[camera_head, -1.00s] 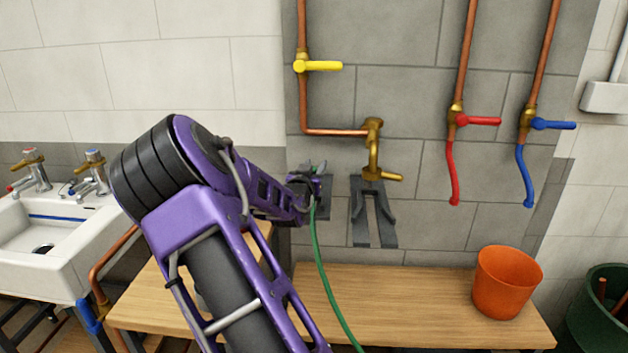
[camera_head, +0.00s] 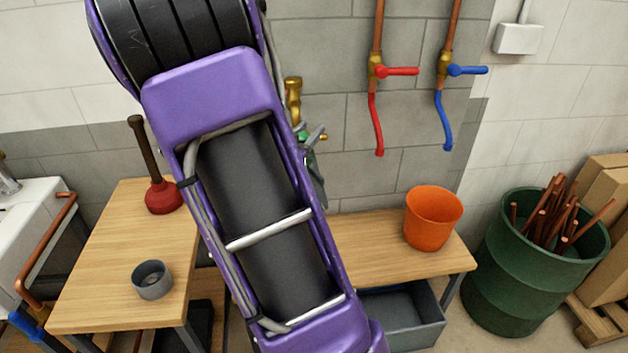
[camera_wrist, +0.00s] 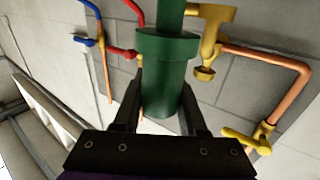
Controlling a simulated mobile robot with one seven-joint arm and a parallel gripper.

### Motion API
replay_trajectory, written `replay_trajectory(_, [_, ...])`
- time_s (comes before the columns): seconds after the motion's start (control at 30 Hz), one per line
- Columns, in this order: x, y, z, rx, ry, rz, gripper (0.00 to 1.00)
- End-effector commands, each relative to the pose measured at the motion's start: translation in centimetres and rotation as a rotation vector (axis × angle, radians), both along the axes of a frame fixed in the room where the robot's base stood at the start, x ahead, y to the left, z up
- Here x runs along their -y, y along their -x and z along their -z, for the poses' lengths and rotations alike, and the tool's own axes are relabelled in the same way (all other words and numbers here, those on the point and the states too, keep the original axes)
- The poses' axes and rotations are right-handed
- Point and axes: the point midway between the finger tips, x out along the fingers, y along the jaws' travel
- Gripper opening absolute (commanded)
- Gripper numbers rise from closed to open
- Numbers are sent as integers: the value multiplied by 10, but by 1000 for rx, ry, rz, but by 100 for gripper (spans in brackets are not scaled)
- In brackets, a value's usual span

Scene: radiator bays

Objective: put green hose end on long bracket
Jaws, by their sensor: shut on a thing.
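The green hose end (camera_wrist: 166,75) is a thick green cylinder with a wider collar, and it sits between the fingers of my gripper (camera_wrist: 160,105) in the wrist view. My gripper is shut on it. In the head view my purple arm hides most of the gripper, and only a small bit of green shows beside the arm. The grey long bracket (camera_head: 317,182) on the wall is mostly hidden behind my arm; only its right edge shows, just below that green. I cannot tell whether hose and bracket touch.
A brass tap (camera_head: 293,98) is above the bracket. Red (camera_head: 376,125) and blue (camera_head: 442,120) hoses hang to the right. An orange bucket (camera_head: 432,220) stands on the wooden bench (camera_head: 375,262). A plunger (camera_head: 163,195) and grey cup (camera_head: 152,280) are left. A green barrel (camera_head: 525,270) stands right.

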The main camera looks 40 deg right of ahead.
Motion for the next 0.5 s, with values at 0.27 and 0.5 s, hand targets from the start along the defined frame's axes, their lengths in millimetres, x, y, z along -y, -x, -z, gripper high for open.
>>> replay_trajectory(0.27, [0,3,49,-4,1,5,0])
replay_trajectory(0.5, [0,3,76,-4,0,4,0])
